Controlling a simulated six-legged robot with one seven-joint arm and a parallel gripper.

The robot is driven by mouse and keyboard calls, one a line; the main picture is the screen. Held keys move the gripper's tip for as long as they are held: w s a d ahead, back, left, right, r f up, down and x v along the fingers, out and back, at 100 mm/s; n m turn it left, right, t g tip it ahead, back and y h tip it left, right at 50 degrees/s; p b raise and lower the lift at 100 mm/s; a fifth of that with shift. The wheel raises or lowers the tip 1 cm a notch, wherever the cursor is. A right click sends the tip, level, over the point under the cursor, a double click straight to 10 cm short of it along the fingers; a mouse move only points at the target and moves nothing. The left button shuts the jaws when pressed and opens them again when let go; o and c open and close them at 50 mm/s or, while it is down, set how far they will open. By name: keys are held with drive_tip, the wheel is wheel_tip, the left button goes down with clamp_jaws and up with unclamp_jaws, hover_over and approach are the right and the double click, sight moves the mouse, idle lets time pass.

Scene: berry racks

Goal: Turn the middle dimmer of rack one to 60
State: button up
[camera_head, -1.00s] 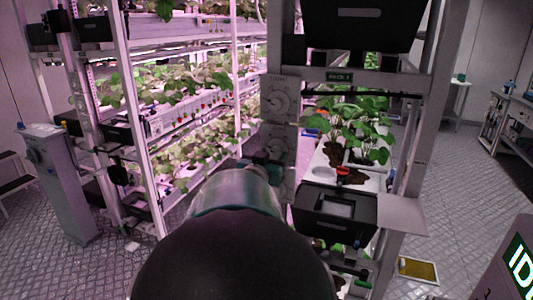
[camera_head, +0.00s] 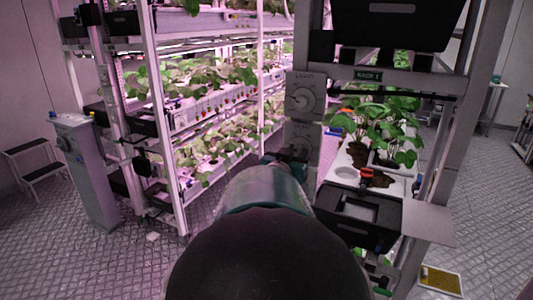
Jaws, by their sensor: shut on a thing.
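The grey panel of dimmers (camera_head: 303,118) stands upright on the left post of the rack labelled rack 1 (camera_head: 368,76). Its top dimmer (camera_head: 305,98) is a round dial in clear view with a light-coloured knob. The middle dimmer (camera_head: 302,137) sits below it, its lower part covered by my gripper. My gripper (camera_head: 292,158) is small in the picture, at the far end of my arm. It is shut on the middle dimmer's knob. The knob's pointer and scale reading cannot be made out. Anything lower on the panel is hidden behind my arm.
Rack 1 holds green plants (camera_head: 385,125) in a white trough, with a black box (camera_head: 357,215) on its near side. A second lit rack (camera_head: 215,125) stands left. A grey pedestal (camera_head: 85,170) and step stool (camera_head: 40,165) are further left. Floor (camera_head: 110,270) at the front left is clear.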

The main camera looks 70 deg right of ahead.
drive_tip(key=shift+m, duration=0.3)
drive_tip(key=m, duration=0.9)
drive_tip(key=shift+m, duration=0.4)
drive_tip(key=m, duration=0.5)
drive_tip(key=shift+r, duration=0.1)
drive_tip(key=m, duration=0.5)
drive_tip(key=shift+m, duration=0.4)
drive_tip(key=o, duration=1)
drive_tip(key=shift+w+d, duration=0.1)
drive_tip(key=shift+d, duration=0.05)
